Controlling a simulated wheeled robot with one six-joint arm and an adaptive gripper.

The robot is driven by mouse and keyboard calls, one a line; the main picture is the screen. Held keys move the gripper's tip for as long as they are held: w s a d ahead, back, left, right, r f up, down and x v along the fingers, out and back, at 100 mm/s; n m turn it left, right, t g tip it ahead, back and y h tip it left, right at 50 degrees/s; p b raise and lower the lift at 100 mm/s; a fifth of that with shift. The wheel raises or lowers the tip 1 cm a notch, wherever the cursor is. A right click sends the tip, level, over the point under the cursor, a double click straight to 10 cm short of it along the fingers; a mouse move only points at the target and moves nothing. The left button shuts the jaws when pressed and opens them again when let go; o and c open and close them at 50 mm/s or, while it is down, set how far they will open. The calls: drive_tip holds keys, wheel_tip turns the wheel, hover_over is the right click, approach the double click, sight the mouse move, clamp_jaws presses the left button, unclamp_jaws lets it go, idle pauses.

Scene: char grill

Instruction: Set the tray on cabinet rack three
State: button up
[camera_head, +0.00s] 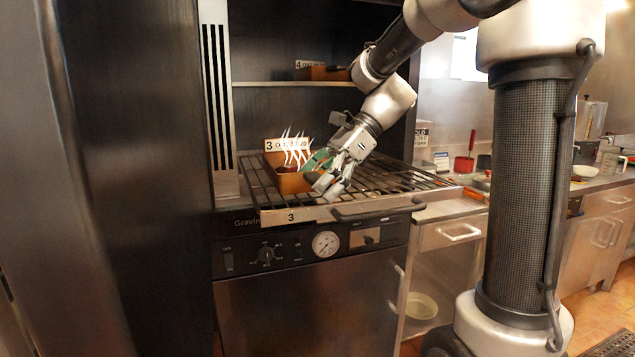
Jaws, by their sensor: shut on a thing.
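A small orange-brown tray (293,184) with white wavy steam marks above it is at the left part of the wire rack labelled 3 (291,217). A tag reading 3 (287,145) stands at the tray's back. My gripper (325,180) is shut on the tray's right side. The fingers hide part of that side. I cannot tell whether the tray's base touches the rack bars. The rack is pulled out from the dark cabinet (255,110), above a front panel with a dial.
A higher shelf (290,84) holds another brown tray (325,73) with a tag reading 4. The rack's right part is bare. A counter with a red pot (464,164) is at the right. A dark panel (140,150) stands close at the left.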

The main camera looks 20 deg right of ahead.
drive_tip(key=o, duration=1.2)
drive_tip(key=shift+f, duration=0.1)
drive_tip(key=v, duration=1.1)
drive_tip(key=s+d+f+n+t+h, duration=0.1)
drive_tip(key=s+d+f+n+h, duration=0.1)
drive_tip(key=s+n, duration=0.4)
drive_tip(key=s+d+f+n+t+h, duration=0.2)
drive_tip(key=s+f+n+h, duration=0.2)
drive_tip(key=s+f+n, duration=0.2)
drive_tip(key=s+d+f+n+t+h, duration=0.1)
drive_tip(key=s+d+f+n+h, duration=0.2)
drive_tip(key=s+n, duration=0.3)
drive_tip(key=shift+s+f, duration=0.5)
drive_tip(key=shift+f, duration=0.4)
